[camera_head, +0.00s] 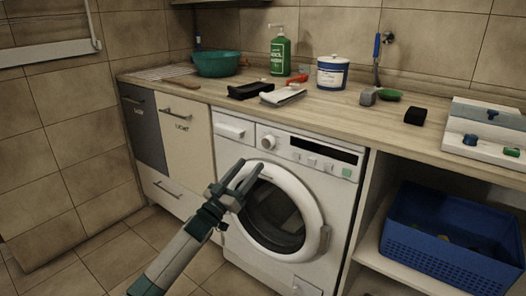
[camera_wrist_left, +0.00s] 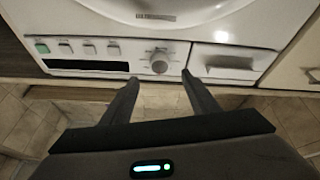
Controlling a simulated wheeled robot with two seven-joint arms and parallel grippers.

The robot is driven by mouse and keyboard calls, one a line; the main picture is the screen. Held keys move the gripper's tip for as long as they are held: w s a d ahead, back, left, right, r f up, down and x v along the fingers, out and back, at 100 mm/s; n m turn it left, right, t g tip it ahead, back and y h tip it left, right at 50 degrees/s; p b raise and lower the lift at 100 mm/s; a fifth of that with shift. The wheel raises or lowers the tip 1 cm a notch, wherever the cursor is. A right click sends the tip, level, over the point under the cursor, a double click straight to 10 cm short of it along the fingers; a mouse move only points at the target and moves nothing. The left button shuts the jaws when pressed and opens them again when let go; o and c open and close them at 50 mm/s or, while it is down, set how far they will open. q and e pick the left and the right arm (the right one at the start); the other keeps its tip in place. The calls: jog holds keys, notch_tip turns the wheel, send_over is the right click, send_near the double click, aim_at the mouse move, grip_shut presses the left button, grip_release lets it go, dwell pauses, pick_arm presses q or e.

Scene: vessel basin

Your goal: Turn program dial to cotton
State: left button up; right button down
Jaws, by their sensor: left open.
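My left gripper (camera_head: 251,166) is open and empty, in front of the machine and a little below and left of the dial in the head view. Its two dark fingers show in the left wrist view (camera_wrist_left: 150,76), apart from the knob as far as I can tell. My right gripper is not in view.
The round door (camera_head: 317,220) is closed below the panel. The detergent drawer (camera_head: 232,128) is left of the dial, and a dark display (camera_head: 325,150) with several buttons is right. The wooden counter (camera_head: 220,90) overhangs above. A blue basket (camera_head: 430,265) stands at right.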

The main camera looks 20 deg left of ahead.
aim_at(266, 146)
pick_arm(q)
jog(key=b+x, duration=0.1)
jog(key=x, duration=0.7)
jog(key=shift+w+d+r, duration=0.25)
jog(key=shift+w, duration=0.3)
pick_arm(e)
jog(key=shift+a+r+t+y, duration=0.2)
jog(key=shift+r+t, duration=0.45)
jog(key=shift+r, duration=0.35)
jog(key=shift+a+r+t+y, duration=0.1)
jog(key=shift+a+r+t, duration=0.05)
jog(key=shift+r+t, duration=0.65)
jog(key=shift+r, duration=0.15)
pick_arm(q)
jog(key=c, duration=1)
